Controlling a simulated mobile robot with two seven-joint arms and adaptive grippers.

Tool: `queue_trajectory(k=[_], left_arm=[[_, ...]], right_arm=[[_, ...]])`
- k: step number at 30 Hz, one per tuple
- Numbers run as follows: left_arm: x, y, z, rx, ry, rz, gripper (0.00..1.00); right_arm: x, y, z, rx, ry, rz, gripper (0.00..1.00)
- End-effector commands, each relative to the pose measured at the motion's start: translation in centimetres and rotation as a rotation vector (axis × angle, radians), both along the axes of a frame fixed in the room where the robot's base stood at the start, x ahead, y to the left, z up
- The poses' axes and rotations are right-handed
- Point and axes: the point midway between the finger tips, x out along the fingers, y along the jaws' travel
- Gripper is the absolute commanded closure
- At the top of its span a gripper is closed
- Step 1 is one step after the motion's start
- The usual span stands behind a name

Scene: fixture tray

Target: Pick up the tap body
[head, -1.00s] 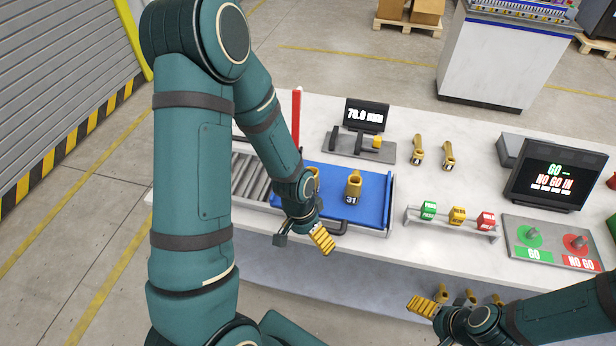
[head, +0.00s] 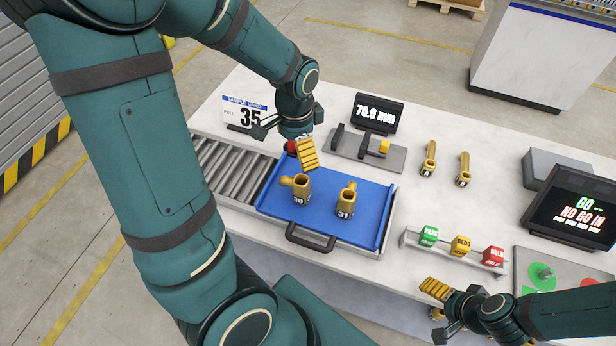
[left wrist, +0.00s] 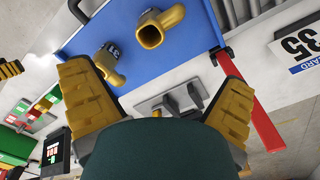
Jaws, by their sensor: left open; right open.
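Two brass tap bodies stand upright on a blue tray (head: 330,222): tap body 30 (head: 301,188) at left and tap body 31 (head: 346,199) at right. In the left wrist view they show near the top, tap body 30 (left wrist: 153,36) and tap body 31 (left wrist: 108,66), with the blue tray (left wrist: 195,50) under them. My left gripper (head: 288,146) is open and empty at the tray's back edge, behind tap body 30; its yellow ribbed fingers (left wrist: 158,92) are wide apart. My right gripper (head: 437,308) is open and empty at the table's front edge.
A gauge with a display (head: 376,113) stands behind the tray. Two more brass parts (head: 429,158) lie to its right. Coloured blocks (head: 460,245) sit on a rail, right of the tray. A sample card (head: 248,112) stands back left. Rollers (head: 228,172) adjoin the tray.

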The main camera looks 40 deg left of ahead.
Motion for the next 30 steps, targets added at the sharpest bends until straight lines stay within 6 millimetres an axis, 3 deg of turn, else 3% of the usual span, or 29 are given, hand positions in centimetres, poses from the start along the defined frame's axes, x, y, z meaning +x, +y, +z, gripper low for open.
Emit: queue_trajectory(k=[10,20,30], left_arm=[[-0.1,-0.1,-6.4,-0.001,0.006,0.002,0.00],[-0.1,-0.2,-8.9,-0.001,0.004,0.000,0.00],[0.0,-0.7,-13.1,-0.001,0.003,0.001,0.00]], right_arm=[[-0.1,0.0,-1.0,-0.001,0.001,-0.001,0.17],[0.0,0.0,-1.2,-0.002,0.001,-0.001,0.17],[0.0,0.0,-1.6,-0.002,0.001,-0.001,0.17]])
